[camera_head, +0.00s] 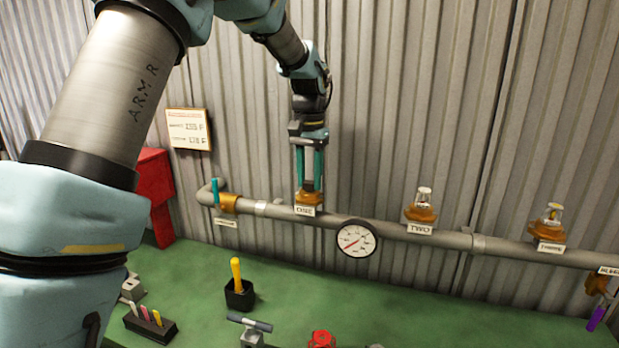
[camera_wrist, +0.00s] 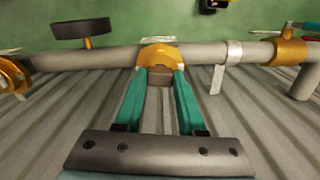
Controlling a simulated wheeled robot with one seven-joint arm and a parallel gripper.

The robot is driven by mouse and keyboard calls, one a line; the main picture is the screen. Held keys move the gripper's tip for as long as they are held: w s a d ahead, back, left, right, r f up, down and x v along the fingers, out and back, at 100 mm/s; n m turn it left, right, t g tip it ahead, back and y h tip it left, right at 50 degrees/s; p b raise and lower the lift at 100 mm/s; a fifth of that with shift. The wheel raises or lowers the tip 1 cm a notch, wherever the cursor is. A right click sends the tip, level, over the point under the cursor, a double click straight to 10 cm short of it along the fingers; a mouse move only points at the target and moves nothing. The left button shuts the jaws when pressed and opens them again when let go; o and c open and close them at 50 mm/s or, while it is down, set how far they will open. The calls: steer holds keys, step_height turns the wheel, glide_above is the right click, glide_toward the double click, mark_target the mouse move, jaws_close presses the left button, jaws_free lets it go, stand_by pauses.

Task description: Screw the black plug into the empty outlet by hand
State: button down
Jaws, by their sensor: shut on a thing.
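The pipe's outlet labelled ONE (camera_head: 307,197) has a brass fitting, which also shows in the wrist view (camera_wrist: 159,54). My gripper (camera_head: 309,188) points down at this outlet, its teal fingertips right at the brass. In the wrist view the fingers (camera_wrist: 161,76) are closed on a small dark brown-grey block, which I take for the black plug (camera_wrist: 159,78). It sits at the mouth of the fitting, mostly hidden by the fingers and brass. How deep it sits in the thread I cannot tell.
Outlets TWO (camera_head: 421,212) and THREE (camera_head: 549,226) carry clear-topped brass fittings. A round gauge (camera_head: 356,238) hangs on the pipe near outlet ONE. A teal-handled valve (camera_head: 228,201) is to the left. The green bench holds a black cup (camera_head: 239,295) with a yellow handle and a red valve wheel (camera_head: 321,339).

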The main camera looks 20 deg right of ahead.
steer(key=m, duration=0.3)
steer(key=shift+m, duration=0.4)
steer(key=shift+m, duration=0.9)
steer(key=m, duration=0.4)
steer(key=c, duration=0.5)
jaws_free()
